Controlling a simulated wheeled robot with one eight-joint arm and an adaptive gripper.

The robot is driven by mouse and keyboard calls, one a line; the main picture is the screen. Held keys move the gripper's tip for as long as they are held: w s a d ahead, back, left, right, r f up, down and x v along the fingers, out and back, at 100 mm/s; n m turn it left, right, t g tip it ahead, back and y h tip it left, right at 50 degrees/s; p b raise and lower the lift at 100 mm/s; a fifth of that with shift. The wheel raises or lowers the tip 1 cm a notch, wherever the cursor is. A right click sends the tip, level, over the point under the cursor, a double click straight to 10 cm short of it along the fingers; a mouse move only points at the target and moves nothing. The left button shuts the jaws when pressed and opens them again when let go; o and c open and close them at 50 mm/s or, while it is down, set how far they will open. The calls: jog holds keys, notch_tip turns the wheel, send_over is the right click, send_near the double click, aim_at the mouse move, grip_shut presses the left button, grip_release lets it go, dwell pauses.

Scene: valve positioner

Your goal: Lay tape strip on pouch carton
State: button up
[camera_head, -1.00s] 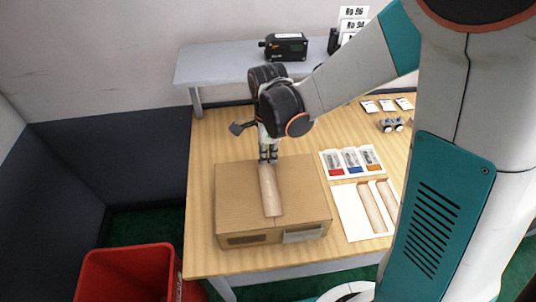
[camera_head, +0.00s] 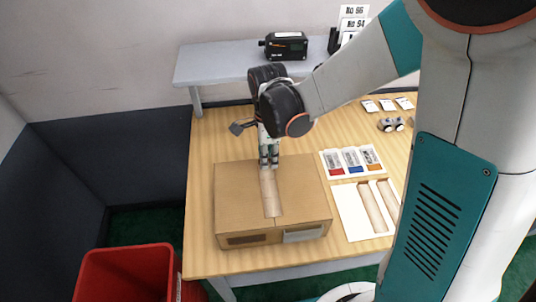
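The pouch carton (camera_head: 235,198) is a closed brown box on the wooden table. A light tan tape strip (camera_head: 272,196) runs along the middle of its top, toward the front edge. It looks flat on the carton, but I cannot tell whether its whole length touches. My gripper (camera_head: 269,164) points down at the far end of the strip, at the carton's back part. Its fingers cover that end. The view is too small to show whether they are parted or closed on the strip.
A white sheet (camera_head: 350,214) with more tan strips (camera_head: 371,208) lies right of the carton. A card with red, blue and orange pouches (camera_head: 351,161) lies behind it. A grey shelf (camera_head: 225,66) holds a black device (camera_head: 286,46). A red bin (camera_head: 125,275) stands front left.

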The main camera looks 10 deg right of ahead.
jog(key=shift+r, duration=0.15)
notch_tip(320, 180, up, 12)
dwell(0.7)
jog(key=s+d+r+n+t, duration=0.2)
jog(key=s+d+n, duration=0.3)
jog(key=n, duration=0.4)
jog(key=s+d+r+n+t, duration=0.1)
jog(key=s+d+n+t, duration=0.4)
jog(key=s+n, duration=0.3)
jog(key=shift+s+d+r+n+b, duration=0.25)
jog(key=shift+d+r+n+b, duration=0.15)
jog(key=shift+n, duration=0.3)
jog(key=shift+f, duration=0.1)
jog(key=shift+c, duration=0.5)
